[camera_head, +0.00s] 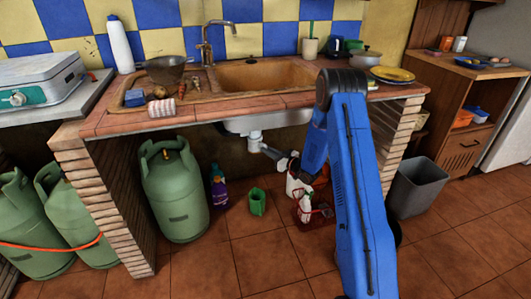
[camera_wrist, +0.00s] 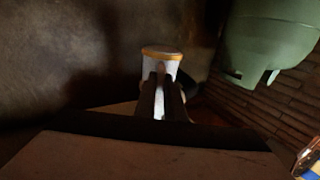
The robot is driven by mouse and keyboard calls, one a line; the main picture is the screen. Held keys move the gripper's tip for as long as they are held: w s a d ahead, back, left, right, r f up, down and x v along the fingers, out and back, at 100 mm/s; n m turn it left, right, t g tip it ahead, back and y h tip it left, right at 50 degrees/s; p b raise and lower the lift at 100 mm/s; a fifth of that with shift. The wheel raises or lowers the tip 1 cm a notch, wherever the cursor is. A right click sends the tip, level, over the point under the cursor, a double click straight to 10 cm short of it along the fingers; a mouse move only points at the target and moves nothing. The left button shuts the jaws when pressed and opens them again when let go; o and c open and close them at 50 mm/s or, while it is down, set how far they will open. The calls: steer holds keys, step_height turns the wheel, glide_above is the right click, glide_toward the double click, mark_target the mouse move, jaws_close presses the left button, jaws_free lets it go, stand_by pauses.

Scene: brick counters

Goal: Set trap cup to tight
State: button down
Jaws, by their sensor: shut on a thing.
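The white trap cup (camera_head: 254,145) hangs under the sink basin, below the drain. In the wrist view, where the gas bottle appears upside down, the white cup (camera_wrist: 162,66) shows a yellow-orange rim at its end. My gripper (camera_head: 267,150) reaches in from the right under the counter, at the height of the cup. In the wrist view its two dark fingers (camera_wrist: 162,98) are shut on the cup, one on each side. The fingers and wrist hide part of the cup. I cannot read any tightness mark on it.
A green gas bottle (camera_head: 174,190) stands left under the counter. A purple bottle (camera_head: 218,188), a green cup (camera_head: 257,201) and a red caddy (camera_head: 313,207) with bottles are on the floor. A brick pillar (camera_head: 398,130) and a grey bin (camera_head: 417,187) are to the right.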

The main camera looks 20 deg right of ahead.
steer(key=shift+w+d+n+y, duration=0.15)
steer(key=shift+d+n+y, duration=0.15)
steer(key=shift+y, duration=0.1)
steer(key=c, duration=1.8)
jaws_free()
steer(key=shift+c, duration=0.2)
steer(key=v, duration=1.7)
steer(key=shift+d+r, duration=0.2)
steer(key=shift+r, duration=0.05)
